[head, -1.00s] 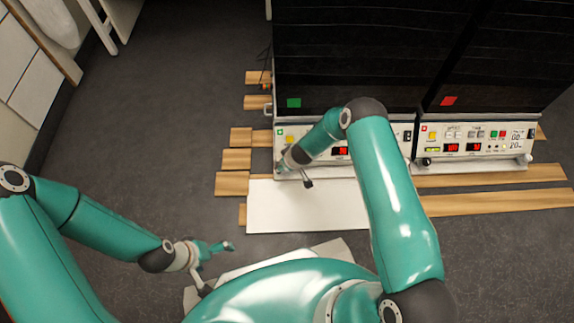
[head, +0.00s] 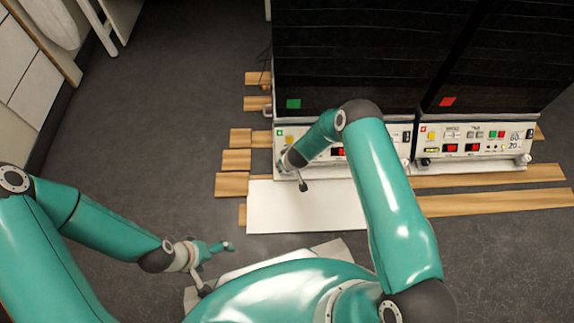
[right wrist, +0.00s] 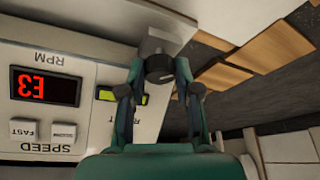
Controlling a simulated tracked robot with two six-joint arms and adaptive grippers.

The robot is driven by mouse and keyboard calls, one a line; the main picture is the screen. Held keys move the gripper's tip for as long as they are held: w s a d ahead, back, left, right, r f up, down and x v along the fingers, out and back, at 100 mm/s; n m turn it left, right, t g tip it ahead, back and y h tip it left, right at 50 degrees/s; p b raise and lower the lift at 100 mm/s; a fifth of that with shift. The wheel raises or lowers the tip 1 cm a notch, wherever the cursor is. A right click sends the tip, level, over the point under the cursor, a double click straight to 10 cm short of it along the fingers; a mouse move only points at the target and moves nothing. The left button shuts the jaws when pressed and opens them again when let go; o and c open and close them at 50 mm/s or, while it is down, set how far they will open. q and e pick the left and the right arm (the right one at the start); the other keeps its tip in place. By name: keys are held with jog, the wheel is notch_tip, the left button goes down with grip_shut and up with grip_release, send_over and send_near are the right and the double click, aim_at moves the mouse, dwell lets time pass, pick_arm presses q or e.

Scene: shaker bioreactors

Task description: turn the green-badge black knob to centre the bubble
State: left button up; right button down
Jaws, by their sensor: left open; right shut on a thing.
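The black knob (right wrist: 158,68) shows in the right wrist view at the lower corner of the white control panel (right wrist: 95,55). My right gripper (right wrist: 158,76) has its two fingers on either side of it, shut on it. A yellow-green level vial (right wrist: 106,95) is partly hidden by a finger; I cannot make out its bubble. In the head view the green badge (head: 280,133) is on the left unit's panel, above my right gripper (head: 285,166), and the knob is hidden there. My left gripper (head: 217,268) is open and empty, low at the left, far from the panel.
A second unit with a red badge (head: 423,129) stands at the right, with its own black knob (head: 425,162). A white board (head: 300,210) and wooden slats (head: 232,184) lie below the units. The dark floor at the left is clear.

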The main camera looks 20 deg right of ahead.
jog(key=m+h, duration=0.1)
jog(key=m, duration=0.1)
jog(key=shift+a+m, duration=0.1)
jog(key=shift+m, duration=0.2)
jog(key=m+h, duration=0.1)
jog(key=m, duration=0.1)
jog(key=shift+a+m, duration=0.1)
jog(key=shift+m, duration=0.3)
jog(key=m, duration=0.2)
jog(key=m+h, duration=0.1)
jog(key=m, duration=0.1)
jog(key=shift+w+f+g+h+b, duration=0.1)
jog(key=shift+w+g+h+b, duration=0.05)
jog(key=shift+g+h+b, duration=0.2)
jog(key=shift+m+g+h+b, duration=0.25)
jog(key=shift+m+g+b, duration=0.15)
jog(key=shift+m, duration=1)
jog(key=c, duration=0.8)
grip_release()
